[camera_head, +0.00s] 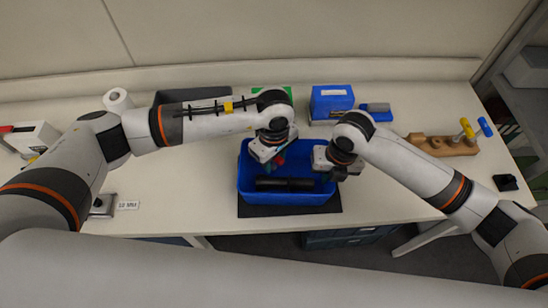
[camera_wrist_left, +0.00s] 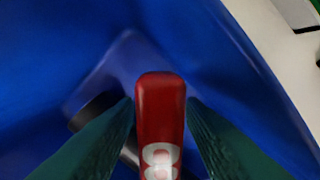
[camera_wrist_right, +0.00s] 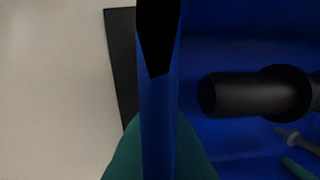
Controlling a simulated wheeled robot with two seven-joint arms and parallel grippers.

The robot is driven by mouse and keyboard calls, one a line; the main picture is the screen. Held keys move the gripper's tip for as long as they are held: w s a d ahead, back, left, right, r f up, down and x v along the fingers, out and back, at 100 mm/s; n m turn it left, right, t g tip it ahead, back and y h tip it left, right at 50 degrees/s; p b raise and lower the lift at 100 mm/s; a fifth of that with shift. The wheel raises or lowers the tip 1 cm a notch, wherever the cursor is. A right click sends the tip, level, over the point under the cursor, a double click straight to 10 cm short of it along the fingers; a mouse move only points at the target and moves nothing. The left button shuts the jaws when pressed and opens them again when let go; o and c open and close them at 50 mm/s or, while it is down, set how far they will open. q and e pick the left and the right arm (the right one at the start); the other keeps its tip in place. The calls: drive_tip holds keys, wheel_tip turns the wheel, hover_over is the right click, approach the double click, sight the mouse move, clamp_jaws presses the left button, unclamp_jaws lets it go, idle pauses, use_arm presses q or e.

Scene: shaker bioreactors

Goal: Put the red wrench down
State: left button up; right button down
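The red wrench (camera_wrist_left: 160,108) has a rounded red handle with white marking. In the left wrist view it lies between the two teal fingers of my left gripper (camera_wrist_left: 160,135), which are closed against its sides. In the head view my left gripper (camera_head: 272,158) is down inside the blue crate (camera_head: 290,198), and a bit of red shows beside it. My right gripper (camera_head: 330,172) is at the crate's right wall. In the right wrist view its teal fingers (camera_wrist_right: 160,150) lie on both sides of the blue wall and appear closed on it. The wrench's far end is hidden.
A black cylinder (camera_head: 285,184) lies in the crate, with smaller tools (camera_wrist_right: 293,138) near it. The crate stands on a black mat (camera_head: 300,210) at the table's front edge. A blue box (camera_head: 331,100) and a wooden holder (camera_head: 440,146) stand behind and right.

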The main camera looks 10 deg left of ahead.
use_arm(q)
wheel_tip(320, 180, up, 12)
idle(0.4)
use_arm(e)
drive_tip(key=c, duration=1.6)
unclamp_jaws()
drive_tip(key=shift+o, duration=0.2)
drive_tip(key=shift+r, duration=0.1)
